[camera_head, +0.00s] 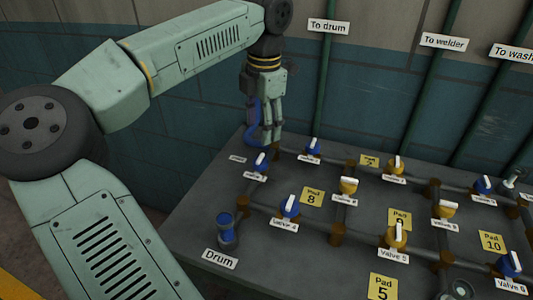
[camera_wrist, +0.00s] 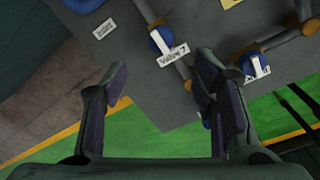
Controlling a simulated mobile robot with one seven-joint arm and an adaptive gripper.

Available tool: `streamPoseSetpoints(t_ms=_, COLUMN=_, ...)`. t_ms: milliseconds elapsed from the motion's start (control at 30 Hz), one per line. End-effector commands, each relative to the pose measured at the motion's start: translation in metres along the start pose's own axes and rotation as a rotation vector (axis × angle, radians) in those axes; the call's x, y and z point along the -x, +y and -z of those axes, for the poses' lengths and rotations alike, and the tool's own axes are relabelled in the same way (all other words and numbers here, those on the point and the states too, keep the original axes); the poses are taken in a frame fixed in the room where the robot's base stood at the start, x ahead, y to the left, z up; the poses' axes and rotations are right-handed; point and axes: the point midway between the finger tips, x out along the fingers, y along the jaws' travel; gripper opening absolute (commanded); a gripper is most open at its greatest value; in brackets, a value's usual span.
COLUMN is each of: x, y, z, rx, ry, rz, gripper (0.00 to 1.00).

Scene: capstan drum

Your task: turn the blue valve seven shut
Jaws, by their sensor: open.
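Valve seven is a blue valve with a white lever; its label reads "Valve 7" in the wrist view (camera_wrist: 161,42). In the head view it appears to be the blue valve (camera_head: 262,162) at the panel's left back. In the wrist view its white lever looks roughly in line with the pipe, but the exact angle is hard to judge. My gripper (camera_head: 271,146) points down just behind and above this valve. Its two fingers (camera_wrist: 158,88) are spread, nothing between them, and valve seven shows beyond the fingertips. They appear apart from the lever.
Another blue valve (camera_head: 313,147) stands close right of my gripper. The blue drum fitting (camera_head: 227,230) rises at the front left. Green pipes (camera_head: 323,85) run up the wall behind.

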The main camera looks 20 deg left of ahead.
Motion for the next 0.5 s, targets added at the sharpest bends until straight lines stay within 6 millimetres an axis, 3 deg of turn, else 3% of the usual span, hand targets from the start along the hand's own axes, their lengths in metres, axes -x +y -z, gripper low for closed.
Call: streamPoseSetpoints(t_ms=500, x=-0.091, y=-0.003, z=-0.002, rx=-0.003, ry=-0.004, rz=0.003, gripper=0.54)
